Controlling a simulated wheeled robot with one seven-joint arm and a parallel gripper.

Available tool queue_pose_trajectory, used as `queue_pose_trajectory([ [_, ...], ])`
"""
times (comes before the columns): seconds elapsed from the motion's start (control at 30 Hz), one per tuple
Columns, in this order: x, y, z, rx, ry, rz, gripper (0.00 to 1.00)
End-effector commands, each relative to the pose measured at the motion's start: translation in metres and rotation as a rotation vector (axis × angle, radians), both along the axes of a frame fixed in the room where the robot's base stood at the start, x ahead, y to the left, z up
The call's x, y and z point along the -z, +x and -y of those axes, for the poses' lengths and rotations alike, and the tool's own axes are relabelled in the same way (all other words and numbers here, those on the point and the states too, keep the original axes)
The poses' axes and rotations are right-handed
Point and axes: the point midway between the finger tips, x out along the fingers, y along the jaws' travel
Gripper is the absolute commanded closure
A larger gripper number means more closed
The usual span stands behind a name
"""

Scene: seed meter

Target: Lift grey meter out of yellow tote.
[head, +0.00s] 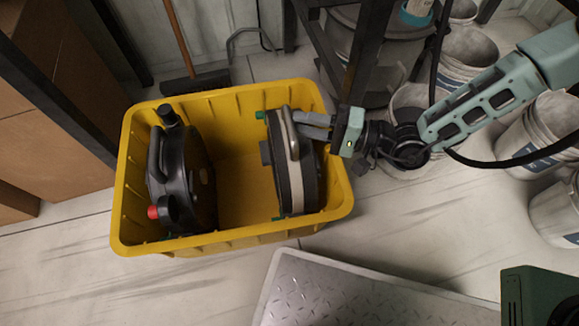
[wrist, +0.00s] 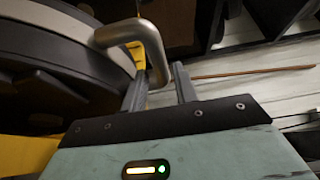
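The yellow tote (head: 230,237) stands on the floor with two meters in it. The grey meter (head: 290,180), dark with a pale band and a metal handle (head: 293,140), stands upright on the right side. A black meter (head: 185,180) with a red knob stands on the left. My gripper (head: 308,124) reaches over the tote's right rim to the grey meter's handle. In the wrist view the handle's bent end (wrist: 157,68) shows between the two spread fingers (wrist: 160,85). The fingers look open; firm contact with the handle is not visible. The meter's underside is hidden.
A metal tread plate (head: 350,295) lies in front of the tote. Buckets (head: 468,55) and a dark rack post (head: 368,50) stand behind and to the right. A broom (head: 195,80) is behind the tote, and cardboard boxes (head: 60,90) are at left.

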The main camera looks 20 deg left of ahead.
Motion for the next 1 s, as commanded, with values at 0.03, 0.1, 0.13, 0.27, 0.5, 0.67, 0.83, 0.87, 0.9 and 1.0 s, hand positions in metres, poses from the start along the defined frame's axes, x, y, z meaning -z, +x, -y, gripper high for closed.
queue_pose_trajectory([
  [0.03, 0.004, -0.001, -0.008, -0.002, 0.001, 0.002, 0.71],
  [0.1, 0.003, -0.001, -0.015, -0.001, 0.001, 0.001, 0.71],
  [0.13, 0.003, -0.001, -0.017, -0.001, 0.001, 0.001, 0.71],
  [0.27, 0.0, -0.001, -0.021, 0.0, 0.0, 0.0, 0.71],
  [0.5, 0.0, -0.001, -0.021, 0.0, 0.0, 0.0, 0.93],
  [0.67, 0.0, -0.001, -0.021, 0.0, 0.0, 0.0, 1.0],
  [0.83, 0.0, -0.001, -0.021, 0.0, -0.001, 0.0, 1.0],
  [0.87, 0.0, -0.001, -0.021, 0.0, -0.001, 0.0, 1.0],
  [0.9, 0.0, -0.001, -0.02, 0.0, -0.001, 0.0, 1.0],
  [1.0, 0.0, -0.001, -0.02, 0.0, -0.001, 0.0, 1.0],
])
